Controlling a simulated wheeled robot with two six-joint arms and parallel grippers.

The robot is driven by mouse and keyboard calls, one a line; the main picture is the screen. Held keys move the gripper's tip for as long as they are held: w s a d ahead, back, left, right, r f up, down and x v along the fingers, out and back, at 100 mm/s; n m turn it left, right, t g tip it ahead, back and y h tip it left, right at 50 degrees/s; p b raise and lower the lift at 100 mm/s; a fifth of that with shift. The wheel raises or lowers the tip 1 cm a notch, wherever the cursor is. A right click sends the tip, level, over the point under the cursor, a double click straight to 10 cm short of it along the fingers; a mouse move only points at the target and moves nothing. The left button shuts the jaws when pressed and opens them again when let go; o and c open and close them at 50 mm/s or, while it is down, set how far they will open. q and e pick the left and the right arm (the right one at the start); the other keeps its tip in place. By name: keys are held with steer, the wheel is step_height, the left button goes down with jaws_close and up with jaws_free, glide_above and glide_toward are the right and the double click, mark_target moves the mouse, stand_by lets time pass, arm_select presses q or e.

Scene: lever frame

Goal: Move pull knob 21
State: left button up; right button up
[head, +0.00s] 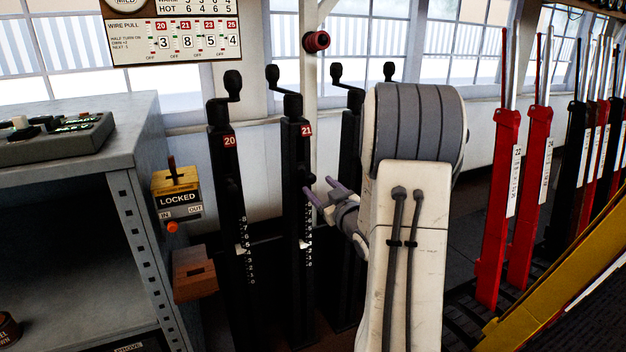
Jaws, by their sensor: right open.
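The black wire-pull post with the red 21 plate (307,130) stands upright left of the picture's middle, with a crank handle (292,104) on top. A white number scale (307,258) runs down its lower front. A small dark bump on the post, which may be the pull knob (310,181), shows close to my fingertips. My right gripper (314,191) is open, its purple-grey fingers pointing left at the middle of the post. I cannot tell whether they touch it. My right arm hides part of the post behind it. My left gripper is not in view.
A similar post 20 (229,141) stands to the left. A yellow and black LOCKED box (178,197) and a grey cabinet (80,135) are further left. Red levers (497,190) stand on the right. A WIRE PULL board (180,40) hangs above.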

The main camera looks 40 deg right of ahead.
steer(key=v, duration=0.4)
steer(key=shift+w, duration=0.15)
stand_by(0.4)
steer(key=w+a+f+n+g+y, duration=0.1)
steer(key=w+a+f+g, duration=0.1)
steer(key=a, duration=0.4)
steer(key=w+a+f+n+g+y, duration=0.1)
steer(key=w+a+f+g+y, duration=0.1)
steer(key=a, duration=0.4)
steer(key=s+a+f+n+g+y, duration=0.1)
steer(key=s+a+f+g, duration=0.1)
steer(key=a, duration=0.5)
steer(key=s+a+f+g+y, duration=0.1)
steer(key=s+a+f+g, duration=0.1)
steer(key=a, duration=0.5)
steer(key=s+a+f+n+g, duration=0.15)
steer(key=s+a+g, duration=0.45)
steer(key=s, duration=0.6)
steer(key=s+a+n+g, duration=0.3)
steer(key=s+a, duration=0.5)
steer(key=s, duration=0.4)
step_height(320, 180, up, 32)
steer(key=s+p, duration=0.1)
steer(key=p, duration=3.1)
steer(key=shift+s, duration=0.25)
